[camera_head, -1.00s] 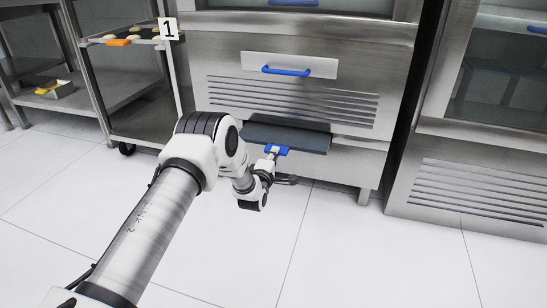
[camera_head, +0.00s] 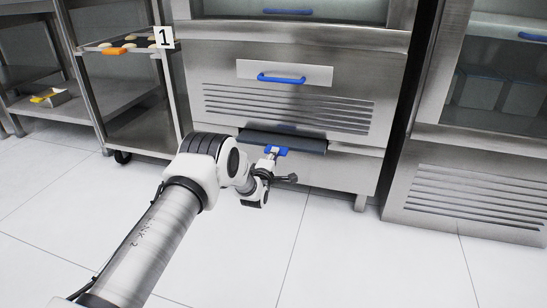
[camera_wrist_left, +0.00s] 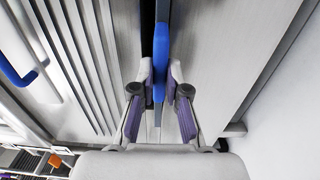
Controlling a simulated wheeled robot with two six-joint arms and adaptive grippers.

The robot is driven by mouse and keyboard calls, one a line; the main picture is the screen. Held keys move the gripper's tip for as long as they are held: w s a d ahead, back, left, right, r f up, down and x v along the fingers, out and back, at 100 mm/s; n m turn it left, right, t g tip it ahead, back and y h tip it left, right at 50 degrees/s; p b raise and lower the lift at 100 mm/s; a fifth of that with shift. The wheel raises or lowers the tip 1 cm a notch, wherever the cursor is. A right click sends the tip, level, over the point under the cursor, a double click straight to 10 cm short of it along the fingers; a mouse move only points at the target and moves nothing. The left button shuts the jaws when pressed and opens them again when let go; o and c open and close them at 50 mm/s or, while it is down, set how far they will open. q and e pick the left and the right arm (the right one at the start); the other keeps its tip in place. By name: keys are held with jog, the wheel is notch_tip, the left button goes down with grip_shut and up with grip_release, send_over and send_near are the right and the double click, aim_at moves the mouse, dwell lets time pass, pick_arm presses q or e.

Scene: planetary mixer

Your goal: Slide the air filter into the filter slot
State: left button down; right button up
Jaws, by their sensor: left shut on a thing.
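The air filter (camera_head: 300,145) is a flat dark grey panel with a blue grip tab (camera_head: 276,150) at its front. It lies level in the filter slot low on the steel cabinet, below the louvred vent, with only a narrow front strip sticking out. My left gripper (camera_head: 269,163) is shut on the blue tab from the front. The left wrist view shows both fingers (camera_wrist_left: 160,88) on either side of the blue tab (camera_wrist_left: 160,50), with the thin dark filter edge behind it. The slot's inside is hidden. My right gripper is not in view.
A blue-handled drawer (camera_head: 281,79) and a louvred vent (camera_head: 285,108) are above the slot. A steel rack with trays (camera_head: 125,45) stands at the left, marked 1. Another steel cabinet (camera_head: 465,190) stands at the right. The tiled floor (camera_head: 350,260) in front is clear.

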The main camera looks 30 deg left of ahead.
aim_at(278, 146)
pick_arm(q)
jog(key=shift+x, duration=1.65)
jog(key=shift+w, duration=0.1)
jog(key=shift+w+a+f, duration=0.1)
jog(key=shift+w+a, duration=0.05)
jog(key=shift+w, duration=0.15)
jog(key=shift+w+a, duration=0.1)
jog(key=shift+w, duration=0.5)
jog(key=c, duration=1.1)
grip_release()
jog(key=shift+s, duration=0.1)
